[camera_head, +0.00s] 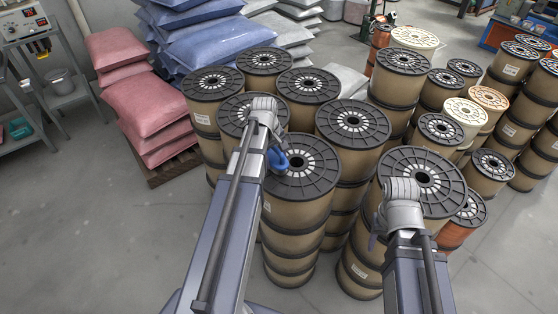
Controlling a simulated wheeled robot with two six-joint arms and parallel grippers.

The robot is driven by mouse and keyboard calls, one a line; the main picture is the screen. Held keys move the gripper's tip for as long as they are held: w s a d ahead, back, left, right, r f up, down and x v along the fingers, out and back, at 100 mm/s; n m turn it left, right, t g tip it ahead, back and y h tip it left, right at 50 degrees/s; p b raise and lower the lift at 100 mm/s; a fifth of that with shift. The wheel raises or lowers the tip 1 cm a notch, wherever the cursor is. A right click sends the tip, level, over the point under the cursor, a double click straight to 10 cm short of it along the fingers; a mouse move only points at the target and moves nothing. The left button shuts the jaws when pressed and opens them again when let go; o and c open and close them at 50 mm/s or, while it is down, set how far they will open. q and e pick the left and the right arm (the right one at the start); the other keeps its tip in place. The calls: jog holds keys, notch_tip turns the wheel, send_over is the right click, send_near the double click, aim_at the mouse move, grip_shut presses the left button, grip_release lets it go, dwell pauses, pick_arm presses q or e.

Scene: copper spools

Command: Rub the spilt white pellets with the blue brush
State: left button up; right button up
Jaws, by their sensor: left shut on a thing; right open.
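My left gripper (274,152) is over the tops of the front spools, mostly hidden behind its own wrist. It is shut on the blue brush (280,160), of which only a small blue part shows beside the wrist. The brush is at the far left edge of a front spool's black top (312,181); I cannot tell whether it touches. No loose white pellets can be made out; the white patches around the spool hubs look like part of the spools. My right gripper (374,240) is open, low beside the right front spool (450,190), largely hidden by its wrist.
Stacked spools crowd the middle and right. Red sacks (145,105) lie on a wooden pallet (165,170), with blue sacks (215,45) and grey sacks behind. A metal shelf (75,95) stands at the left. Floor (80,240) is clear at the lower left.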

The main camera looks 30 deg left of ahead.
pick_arm(q)
jog(key=shift+w+a, duration=0.15)
jog(key=shift+a, duration=0.15)
jog(key=shift+w+a, duration=0.4)
jog(key=shift+a, duration=0.45)
jog(key=shift+w+a, duration=0.4)
jog(key=shift+a, duration=0.4)
jog(key=shift+r, duration=0.1)
notch_tip(320, 180, up, 6)
jog(key=p, duration=0.6)
jog(key=shift+d, duration=0.1)
notch_tip(320, 180, up, 3)
jog(key=p, duration=0.3)
